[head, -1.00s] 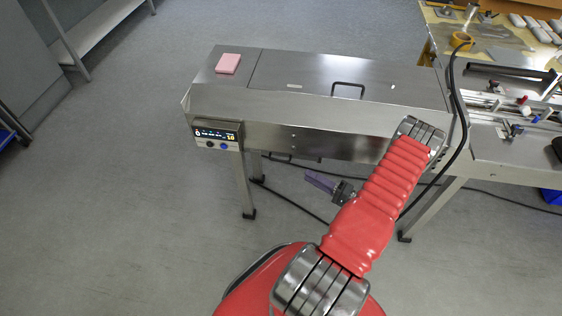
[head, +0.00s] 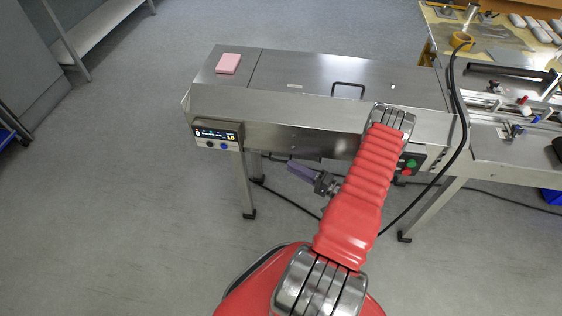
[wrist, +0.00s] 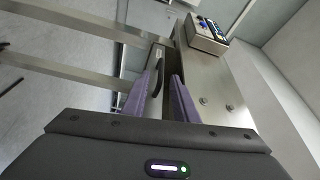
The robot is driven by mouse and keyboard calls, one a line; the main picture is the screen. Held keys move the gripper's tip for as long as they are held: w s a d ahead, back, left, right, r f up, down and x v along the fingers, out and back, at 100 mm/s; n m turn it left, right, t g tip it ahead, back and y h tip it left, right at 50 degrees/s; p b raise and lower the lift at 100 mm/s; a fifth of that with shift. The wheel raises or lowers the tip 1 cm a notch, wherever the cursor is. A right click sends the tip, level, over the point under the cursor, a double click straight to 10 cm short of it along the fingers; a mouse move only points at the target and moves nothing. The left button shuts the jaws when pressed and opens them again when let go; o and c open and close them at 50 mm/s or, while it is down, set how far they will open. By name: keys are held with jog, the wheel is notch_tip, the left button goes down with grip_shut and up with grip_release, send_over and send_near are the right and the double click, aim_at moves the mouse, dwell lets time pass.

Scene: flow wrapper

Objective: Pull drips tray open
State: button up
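The flow wrapper (head: 290,105) is a long steel machine on legs. In the wrist view, the narrow steel front of the drips tray (wrist: 154,56) shows under the machine body, with a dark curved handle (wrist: 158,84) on it. My gripper (wrist: 161,75) is open, its two purple fingers apart. The handle appears between them in the picture; I cannot tell how far beyond the fingertips it is, and no contact shows. In the head view, my gripper (head: 300,170) is low at the machine's front, and the tray is mostly hidden under the body.
A control box with a display (head: 217,133) juts from the machine's front left; it also shows in the wrist view (wrist: 207,33). Green and red buttons (head: 409,163) sit right of my arm. A black cable (head: 455,110) hangs at the right.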

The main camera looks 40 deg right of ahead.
aim_at(281, 161)
jog(key=shift+x, duration=3.05)
jog(key=shift+c, duration=0.4)
grip_shut()
jog(key=shift+f, duration=0.1)
